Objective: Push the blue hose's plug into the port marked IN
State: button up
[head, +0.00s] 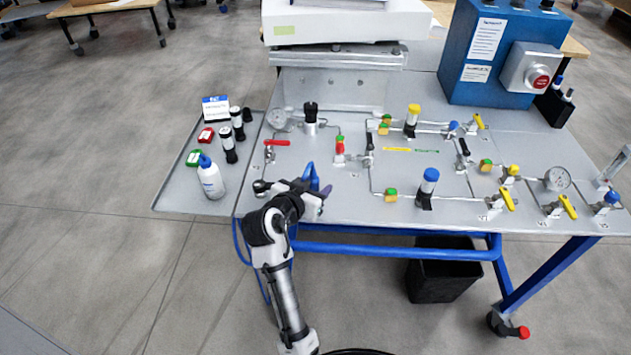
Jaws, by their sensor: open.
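My gripper (317,197) is open over the front left edge of the metal panel (345,205). A blue curved piece (312,175), which looks like part of the blue hose, stands just behind the gripper. I cannot tell whether the gripper touches it, and the plug cannot be made out. A small purple piece (326,190) shows beside the fingers. A dark round fitting (262,187) sits left of the gripper on the panel edge. The labels are too small to read, so I cannot tell which port is marked IN.
Valves, gauges and tubing cover the panel, with a red-handled valve (277,143) and a red-green fitting (340,150) behind my gripper. A grey side tray (175,195) holds a white bottle (210,178). A blue box (500,50) stands at the back right.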

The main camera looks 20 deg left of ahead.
aim_at(311, 174)
jog(key=shift+x, duration=0.75)
jog(key=shift+c, duration=0.4)
jog(key=c, duration=1)
jog(key=shift+r, duration=0.1)
jog(key=shift+r, duration=0.15)
jog(key=shift+r+p, duration=1.85)
jog(key=shift+r, duration=0.2)
